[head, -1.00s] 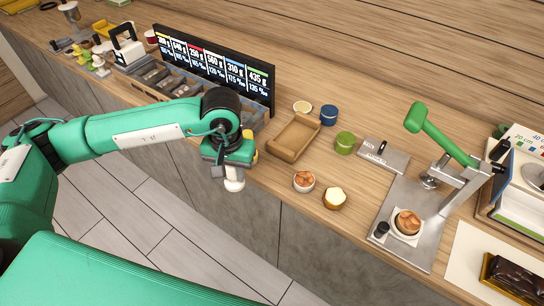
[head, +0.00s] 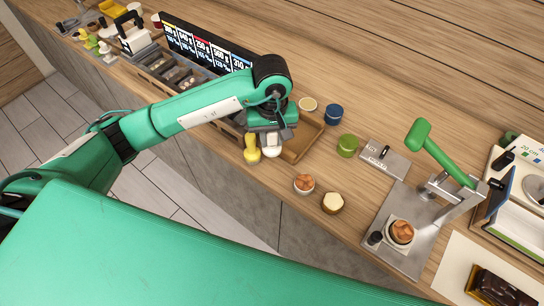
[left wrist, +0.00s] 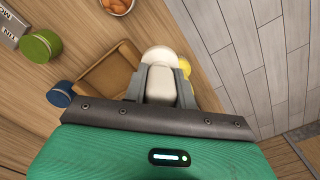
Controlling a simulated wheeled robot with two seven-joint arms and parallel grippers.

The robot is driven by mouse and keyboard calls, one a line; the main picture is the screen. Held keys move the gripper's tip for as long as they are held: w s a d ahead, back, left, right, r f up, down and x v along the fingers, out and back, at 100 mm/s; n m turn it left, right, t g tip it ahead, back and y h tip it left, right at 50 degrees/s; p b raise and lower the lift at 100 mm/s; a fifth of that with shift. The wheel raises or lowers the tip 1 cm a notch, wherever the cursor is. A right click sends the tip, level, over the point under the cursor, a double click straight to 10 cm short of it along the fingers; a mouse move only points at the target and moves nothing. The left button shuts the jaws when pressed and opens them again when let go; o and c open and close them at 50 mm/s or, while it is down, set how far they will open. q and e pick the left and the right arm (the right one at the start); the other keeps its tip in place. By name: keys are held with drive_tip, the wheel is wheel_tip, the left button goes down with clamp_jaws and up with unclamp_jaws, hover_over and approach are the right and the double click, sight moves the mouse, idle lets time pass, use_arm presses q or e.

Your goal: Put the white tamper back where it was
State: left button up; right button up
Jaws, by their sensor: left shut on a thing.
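My left gripper (head: 271,139) is shut on the white tamper (head: 271,151), which hangs below the fingers at the front side of the tan tray (head: 312,139). In the left wrist view the white tamper (left wrist: 158,56) shows its round pale end between the two grey fingers. A yellow tamper-like piece (head: 251,150) is just left of it near the counter's front edge; it also shows in the left wrist view (left wrist: 185,67), partly hidden. I cannot tell whether the white tamper touches the counter. My right gripper is not in view.
Several small coloured pieces (head: 91,42) stand at the far left. A green cup (head: 347,146), a blue cup (head: 334,114), a bowl (head: 304,184) and a cream-topped pot (head: 332,203) stand to the right. A press with a green handle (head: 438,155) is farther right.

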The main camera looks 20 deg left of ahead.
use_arm(q)
wheel_tip(320, 180, down, 7)
drive_tip(key=shift+p, duration=1)
wheel_tip(320, 180, down, 4)
drive_tip(key=shift+r+p, duration=0.15)
drive_tip(key=shift+p, duration=0.6)
drive_tip(key=shift+f+b, duration=0.35)
drive_tip(key=shift+b, duration=0.05)
drive_tip(key=o, duration=1)
drive_tip(key=shift+r, duration=0.1)
drive_tip(key=shift+o, duration=0.2)
